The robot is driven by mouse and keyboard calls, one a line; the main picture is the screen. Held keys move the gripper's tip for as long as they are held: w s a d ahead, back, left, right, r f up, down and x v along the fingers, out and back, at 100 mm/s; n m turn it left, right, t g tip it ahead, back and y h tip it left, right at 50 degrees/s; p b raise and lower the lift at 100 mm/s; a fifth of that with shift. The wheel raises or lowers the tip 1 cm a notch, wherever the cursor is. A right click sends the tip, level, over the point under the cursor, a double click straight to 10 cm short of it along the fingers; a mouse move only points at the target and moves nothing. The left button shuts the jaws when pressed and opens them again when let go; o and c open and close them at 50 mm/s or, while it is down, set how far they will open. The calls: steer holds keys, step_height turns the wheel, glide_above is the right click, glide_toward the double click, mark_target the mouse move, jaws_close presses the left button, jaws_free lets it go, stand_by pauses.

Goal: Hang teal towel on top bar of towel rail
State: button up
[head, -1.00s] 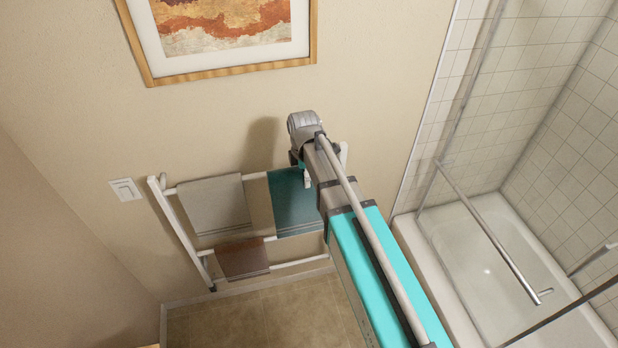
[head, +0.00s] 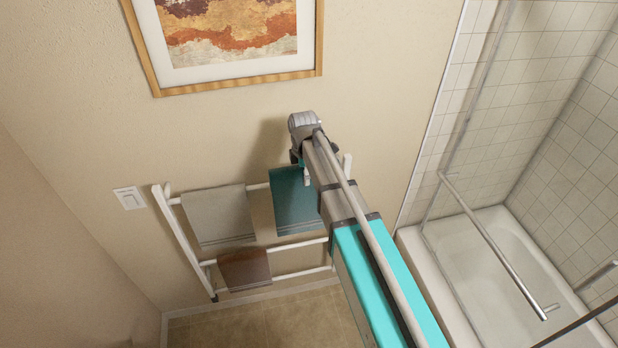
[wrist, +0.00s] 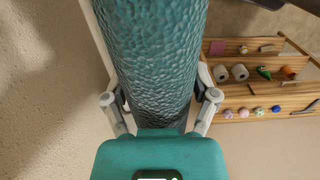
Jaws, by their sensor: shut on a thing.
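The teal towel (head: 292,205) hangs down from my gripper at the right part of the white towel rail (head: 178,238). In the head view its upper edge shows above the line of the top bar (head: 258,186). I cannot tell whether it is over the bar or in front of it. My gripper is shut on the towel; in the wrist view the fingers (wrist: 160,98) sit on both sides of the textured teal cloth (wrist: 155,50). In the head view my arm hides most of the gripper and the rail's right end.
A grey towel (head: 219,214) hangs on the top bar's left part, and a brown towel (head: 245,268) hangs lower. A framed picture (head: 235,77) is above. A glass-screened bathtub (head: 490,270) stands at right. The wrist view shows a wooden shelf (wrist: 260,87) with small items.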

steer(key=shift+w+a, duration=0.4)
steer(key=shift+w, duration=1)
steer(key=shift+w+a, duration=0.4)
steer(key=shift+w, duration=1)
steer(key=shift+w+a, duration=0.4)
steer(key=shift+w, duration=1)
steer(key=shift+f+b, duration=5.9)
steer(key=shift+b, duration=0.05)
